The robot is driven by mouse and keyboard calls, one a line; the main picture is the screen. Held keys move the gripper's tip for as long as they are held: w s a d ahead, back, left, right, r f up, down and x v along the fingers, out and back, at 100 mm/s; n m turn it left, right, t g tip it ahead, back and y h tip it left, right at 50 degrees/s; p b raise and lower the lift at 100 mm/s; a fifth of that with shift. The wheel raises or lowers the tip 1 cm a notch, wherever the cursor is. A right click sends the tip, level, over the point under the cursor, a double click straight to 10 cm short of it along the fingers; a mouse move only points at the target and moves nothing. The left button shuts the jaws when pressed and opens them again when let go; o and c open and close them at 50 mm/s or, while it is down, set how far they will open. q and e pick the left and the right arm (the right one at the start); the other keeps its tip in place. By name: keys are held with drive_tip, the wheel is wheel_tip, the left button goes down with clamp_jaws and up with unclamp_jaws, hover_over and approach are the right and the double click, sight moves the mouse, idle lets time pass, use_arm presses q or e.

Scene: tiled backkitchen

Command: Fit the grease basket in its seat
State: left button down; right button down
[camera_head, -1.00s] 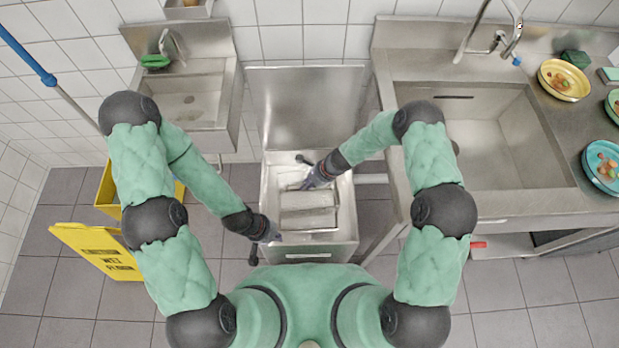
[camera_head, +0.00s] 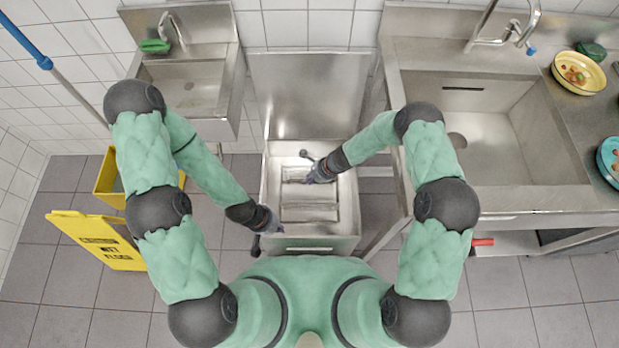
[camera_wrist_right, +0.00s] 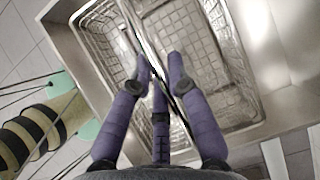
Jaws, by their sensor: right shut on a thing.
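The grease basket (camera_head: 309,213) is a metal mesh tray inside the open steel grease trap (camera_head: 346,218) in the middle of the head view. In the right wrist view, the basket (camera_wrist_right: 205,50) shows wire mesh walls and floor, with a thin handle bar crossing between my fingers. My right gripper (camera_head: 316,176) is at the basket's far right part, and its purple fingers (camera_wrist_right: 160,72) are shut on the handle. My left gripper (camera_head: 274,232) is at the trap's front left corner; its fingers are too small to read. Whether the basket rests fully on its seat is hidden.
The trap's raised lid (camera_head: 308,95) stands behind it. A small sink (camera_head: 190,90) is at the back left and a large sink counter (camera_head: 490,135) at the right. A yellow wet floor sign (camera_head: 98,240) and a yellow bucket (camera_head: 108,185) stand at the left.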

sight(310, 190)
drive_tip(key=shift+f+b, duration=4.35)
drive_tip(key=shift+f, duration=1.6)
drive_tip(key=shift+w, duration=0.3)
drive_tip(key=shift+f, duration=0.25)
drive_tip(key=c, duration=1.1)
unclamp_jaws()
drive_tip(key=shift+s, duration=0.1)
drive_tip(key=shift+r, duration=0.1)
drive_tip(key=v, duration=1.1)
drive_tip(key=shift+d+r, duration=0.15)
drive_tip(key=shift+r, duration=0.25)
